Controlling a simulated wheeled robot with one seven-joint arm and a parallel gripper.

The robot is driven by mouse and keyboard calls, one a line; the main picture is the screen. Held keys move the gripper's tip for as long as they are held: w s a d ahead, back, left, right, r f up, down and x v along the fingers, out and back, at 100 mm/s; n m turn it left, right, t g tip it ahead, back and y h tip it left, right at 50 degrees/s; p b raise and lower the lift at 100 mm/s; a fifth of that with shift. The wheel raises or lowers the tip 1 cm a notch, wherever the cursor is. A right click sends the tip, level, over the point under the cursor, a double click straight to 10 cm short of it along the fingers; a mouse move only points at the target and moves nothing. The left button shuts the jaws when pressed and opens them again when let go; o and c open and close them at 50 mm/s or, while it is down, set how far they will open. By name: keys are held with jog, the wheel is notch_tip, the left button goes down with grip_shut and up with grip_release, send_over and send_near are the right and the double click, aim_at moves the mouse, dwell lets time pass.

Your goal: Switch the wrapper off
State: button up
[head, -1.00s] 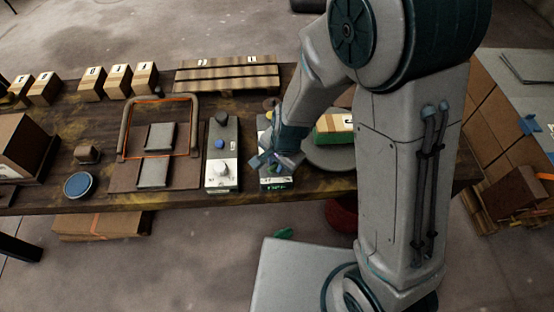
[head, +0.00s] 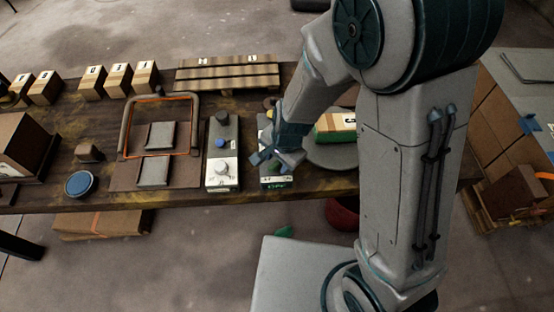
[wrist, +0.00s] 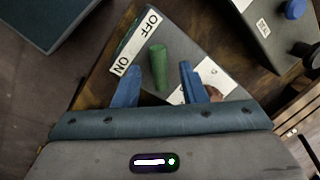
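The wrapper's control box (head: 275,183) stands near the front edge of the table, mostly covered by my arm in the head view. In the wrist view its grey top (wrist: 180,50) carries a green lever (wrist: 158,65) beside a white strip (wrist: 135,40) marked OFF and ON. I cannot tell which mark the lever is set to. My gripper (wrist: 159,78) is open, with one blue finger on each side of the lever and gaps visible. In the head view my gripper (head: 272,157) is over the box. A round grey turntable (head: 325,157) bears a green-banded carton (head: 335,128).
Further left are a frame with an orange wire (head: 160,100) and a blue round lid (head: 80,184). A slatted pallet (head: 228,75) and several small cartons line the back.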

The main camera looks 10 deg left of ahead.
notch_tip(320, 180, up, 12)
jog(key=s+d+p, duration=0.1)
jog(key=d+p, duration=0.1)
jog(key=shift+s+r, duration=0.2)
jog(key=shift+r, duration=0.05)
dwell(0.4)
jog(key=s+d+r+n, duration=0.2)
jog(key=d+r, duration=0.1)
jog(key=d, duration=0.3)
jog(key=s+d+r+n+t+h, duration=0.1)
jog(key=s+d+r+n, duration=0.1)
jog(key=d+r, duration=0.2)
jog(key=s+d+r+n, duration=0.2)
jog(key=d+r, duration=0.1)
jog(key=d, duration=0.7)
jog(key=shift+s+r+t+h, duration=0.15)
jog(key=shift+r+t+h, duration=0.05)
jog(key=shift+t+h, duration=0.2)
